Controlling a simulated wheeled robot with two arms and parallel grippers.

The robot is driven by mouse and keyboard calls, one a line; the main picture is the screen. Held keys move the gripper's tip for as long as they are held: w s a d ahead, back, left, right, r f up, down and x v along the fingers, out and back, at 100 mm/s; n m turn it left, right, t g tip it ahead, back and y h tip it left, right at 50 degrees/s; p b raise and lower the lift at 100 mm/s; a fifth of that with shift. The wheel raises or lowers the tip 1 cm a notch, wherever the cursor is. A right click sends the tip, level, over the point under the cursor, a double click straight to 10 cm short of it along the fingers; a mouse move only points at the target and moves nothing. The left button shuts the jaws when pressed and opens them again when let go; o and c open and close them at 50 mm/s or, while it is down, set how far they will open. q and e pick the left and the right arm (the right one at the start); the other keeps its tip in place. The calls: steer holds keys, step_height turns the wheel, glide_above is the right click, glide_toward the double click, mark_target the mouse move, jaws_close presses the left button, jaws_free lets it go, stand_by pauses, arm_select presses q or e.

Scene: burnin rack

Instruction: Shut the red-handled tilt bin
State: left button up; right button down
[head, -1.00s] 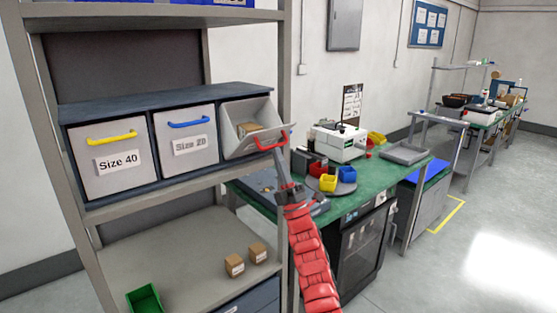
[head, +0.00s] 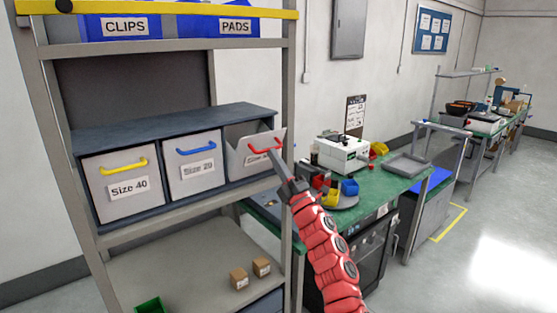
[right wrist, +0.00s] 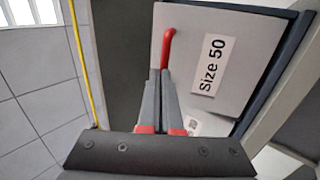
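The red-handled tilt bin (head: 258,158) is the rightmost of three in the shelf unit. Its front still leans outward at the top, with a dark gap behind it, so it is partly open. Its red handle (head: 264,144) also shows in the right wrist view (right wrist: 167,45), beside the "Size 50" label (right wrist: 208,65). My right gripper (head: 276,154) is at the handle's right part. Its two fingers (right wrist: 160,72) are together, with their tips at the handle and hiding part of it; I cannot see the handle clasped between them. My left gripper is not in view.
The yellow-handled bin (head: 122,187) and blue-handled bin (head: 195,166) beside it are shut. A rack post (head: 289,90) stands just right of the bin. Small boxes (head: 239,277) lie on the shelf below. A green workbench (head: 385,178) stands to the right.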

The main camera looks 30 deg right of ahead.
mark_target(263, 136)
steer(key=shift+p+x, duration=0.5)
steer(key=shift+x, duration=0.35)
steer(key=shift+w+r+p, duration=0.25)
steer(key=shift+r+p, duration=0.4)
steer(key=shift+p, duration=0.1)
steer(key=w+p, duration=0.1)
steer(key=r+g+p, duration=0.1)
steer(key=shift+w+a+r+p, duration=0.1)
steer(key=shift+w+r+p, duration=0.05)
steer(key=shift+w+p, duration=0.2)
steer(key=shift+w+r+p, duration=0.15)
steer(key=shift+w+p, duration=0.4)
steer(key=shift+w, duration=0.05)
steer(key=shift+s+r, duration=0.1)
steer(key=shift+r, duration=0.1)
steer(key=shift+r, duration=0.1)
